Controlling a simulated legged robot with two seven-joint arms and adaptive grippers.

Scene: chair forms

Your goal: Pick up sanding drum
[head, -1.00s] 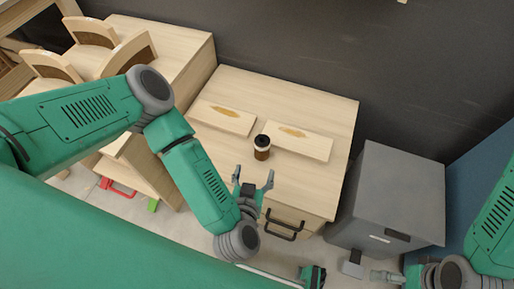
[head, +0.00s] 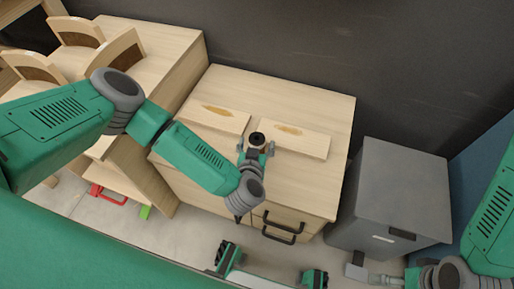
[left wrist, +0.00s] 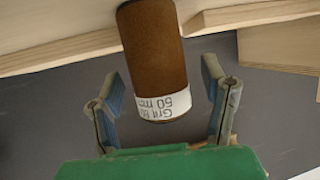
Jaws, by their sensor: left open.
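The sanding drum (head: 257,140) is a brown cylinder with a dark top. It stands on the light wooden cabinet top between two pale boards. In the left wrist view the drum (left wrist: 154,55) shows a white label band with print at one end. My left gripper (head: 256,152) is open at the drum, with one finger on each side. In the left wrist view the left gripper's fingers (left wrist: 162,100) flank the labelled end with gaps on both sides. My right gripper (head: 370,277) is at the lower right, by the grey cabinet; its fingers are too small to judge.
Two pale boards (head: 213,117) and (head: 301,139) lie on the wooden cabinet (head: 310,190), close to the drum. A grey cabinet (head: 400,190) stands at the right. Wooden chairs (head: 115,50) stand on the table at the left. A dark wall is behind.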

